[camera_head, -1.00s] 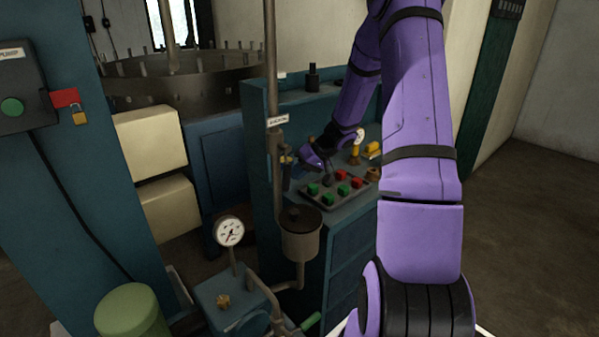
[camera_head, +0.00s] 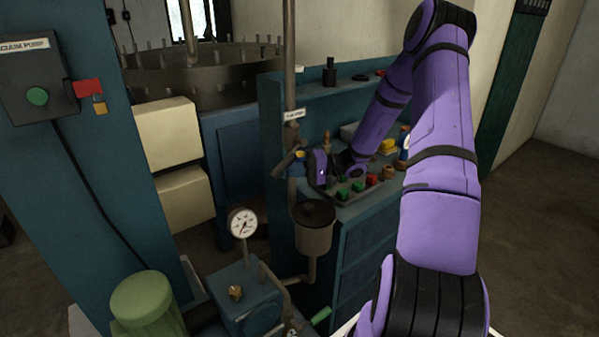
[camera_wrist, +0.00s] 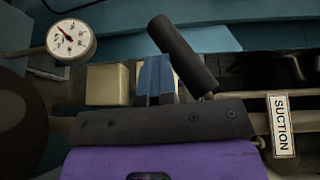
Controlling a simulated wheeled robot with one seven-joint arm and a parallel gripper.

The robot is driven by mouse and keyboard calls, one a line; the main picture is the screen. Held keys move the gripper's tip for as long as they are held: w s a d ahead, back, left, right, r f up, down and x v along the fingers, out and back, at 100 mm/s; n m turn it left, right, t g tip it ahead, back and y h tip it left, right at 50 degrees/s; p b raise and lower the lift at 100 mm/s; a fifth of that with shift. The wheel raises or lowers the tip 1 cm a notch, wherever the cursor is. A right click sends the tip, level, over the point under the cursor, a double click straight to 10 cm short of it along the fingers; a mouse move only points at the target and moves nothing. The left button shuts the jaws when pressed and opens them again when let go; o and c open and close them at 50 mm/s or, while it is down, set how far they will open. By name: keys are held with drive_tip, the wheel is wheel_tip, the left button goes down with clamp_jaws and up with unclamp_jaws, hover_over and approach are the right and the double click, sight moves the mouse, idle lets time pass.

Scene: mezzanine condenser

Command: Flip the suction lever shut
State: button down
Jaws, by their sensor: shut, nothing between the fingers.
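The suction lever (camera_head: 285,164) has a dark cylindrical handle, slanting down and left across the upright pipe. A brass-coloured valve part (camera_head: 299,154) is beside it, below a small white label (camera_head: 294,114). In the wrist view, the handle (camera_wrist: 184,56) slants across the upper middle, and the label there reads SUCTION (camera_wrist: 283,125). My gripper (camera_head: 298,164) is at the pipe, right by the lever. Its blue fingers (camera_wrist: 154,80) are together, with nothing between them, close against the left side of the handle. I cannot tell if they touch it.
A lidded metal cup (camera_head: 313,230) hangs under the pipe. A pressure gauge (camera_head: 242,223) stands at the front left. A small bottle (camera_head: 330,72) stands on the cabinet shelf.

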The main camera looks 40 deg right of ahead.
drive_tip(key=a+r+m+t+y, duration=0.2)
drive_tip(key=y, duration=0.1)
drive_tip(key=shift+a+r+m+t, duration=0.15)
drive_tip(key=shift+r+m+t, duration=0.15)
drive_tip(key=shift+a+r, duration=0.2)
drive_tip(key=shift+r, duration=0.25)
idle(0.4)
drive_tip(key=shift+f, duration=0.4)
approach(286, 165)
drive_tip(key=f, duration=0.4)
drive_tip(key=shift+s+a, duration=0.2)
drive_tip(key=shift+s, duration=0.2)
